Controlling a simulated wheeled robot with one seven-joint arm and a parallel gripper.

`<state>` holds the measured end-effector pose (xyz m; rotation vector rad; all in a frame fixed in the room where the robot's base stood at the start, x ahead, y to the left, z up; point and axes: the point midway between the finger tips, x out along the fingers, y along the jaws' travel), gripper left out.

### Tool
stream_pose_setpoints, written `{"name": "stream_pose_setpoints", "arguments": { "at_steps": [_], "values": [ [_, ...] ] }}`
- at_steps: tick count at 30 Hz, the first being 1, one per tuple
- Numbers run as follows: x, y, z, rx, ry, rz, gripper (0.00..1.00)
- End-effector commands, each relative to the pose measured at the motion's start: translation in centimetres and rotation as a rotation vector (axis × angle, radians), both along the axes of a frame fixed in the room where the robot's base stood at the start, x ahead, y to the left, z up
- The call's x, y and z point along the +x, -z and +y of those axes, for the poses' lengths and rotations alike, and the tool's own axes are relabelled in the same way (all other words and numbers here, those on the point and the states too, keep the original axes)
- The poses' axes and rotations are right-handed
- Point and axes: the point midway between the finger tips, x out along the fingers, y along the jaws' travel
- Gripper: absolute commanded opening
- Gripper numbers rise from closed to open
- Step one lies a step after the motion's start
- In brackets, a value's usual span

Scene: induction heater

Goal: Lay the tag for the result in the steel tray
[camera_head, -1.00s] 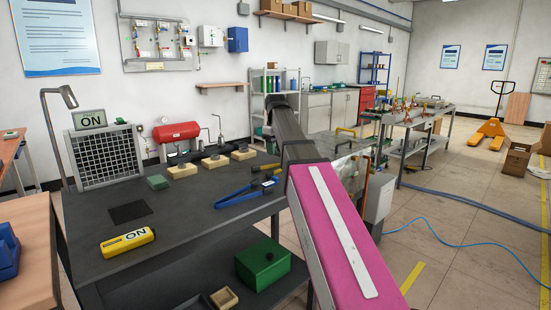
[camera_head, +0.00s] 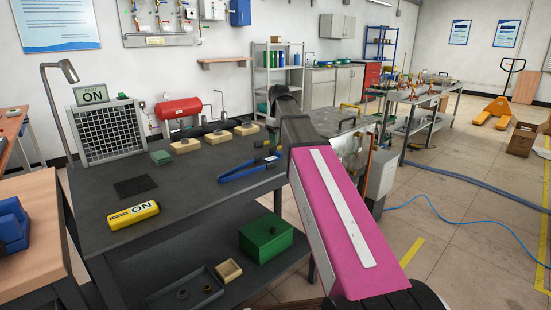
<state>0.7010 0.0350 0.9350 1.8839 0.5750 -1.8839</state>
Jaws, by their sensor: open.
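I cannot make out a tag clearly in this view. A shallow dark grey tray (camera_head: 160,297) lies on the lower shelf of the dark bench, with a few small dark round pieces in it. I cannot tell if it is the steel tray. A yellow device (camera_head: 133,215) reading "ON" lies on the bench top, and a grey-green display (camera_head: 91,95) also reading "ON" sits on the grille box behind. My pink arm reaches across the right-centre of the view. My gripper's fingers do not show.
The dark bench (camera_head: 185,204) also holds a black square mat (camera_head: 135,187), a small green block (camera_head: 161,158), wooden blocks and blue-handled tongs (camera_head: 249,170). A green box (camera_head: 266,238) and a small wooden tray (camera_head: 229,270) stand on its lower shelf. A blue hose crosses the floor at right.

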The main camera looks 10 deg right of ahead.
Motion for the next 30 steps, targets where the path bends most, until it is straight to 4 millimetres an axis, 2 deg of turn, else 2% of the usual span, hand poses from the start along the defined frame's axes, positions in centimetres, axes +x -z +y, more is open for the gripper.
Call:
{"name": "stream_pose_setpoints", "arguments": {
  "at_steps": [7,15,23,24,26,27,28,30],
  "values": [
    [0.1,1.6,0.0,0.000,0.000,0.001,0.47],
    [0.4,5.1,0.0,0.000,0.000,0.001,0.47],
    [0.4,5.5,0.0,0.000,0.000,0.000,0.47],
    [0.4,5.5,0.0,0.000,0.000,0.000,0.40],
    [0.4,5.5,0.0,0.000,0.000,0.000,0.21],
    [0.4,5.5,0.0,0.000,0.000,0.000,0.08],
    [0.4,5.5,0.0,0.000,0.000,0.000,0.00],
    [0.4,5.4,0.0,0.000,0.000,0.000,0.00]
  ]
}}
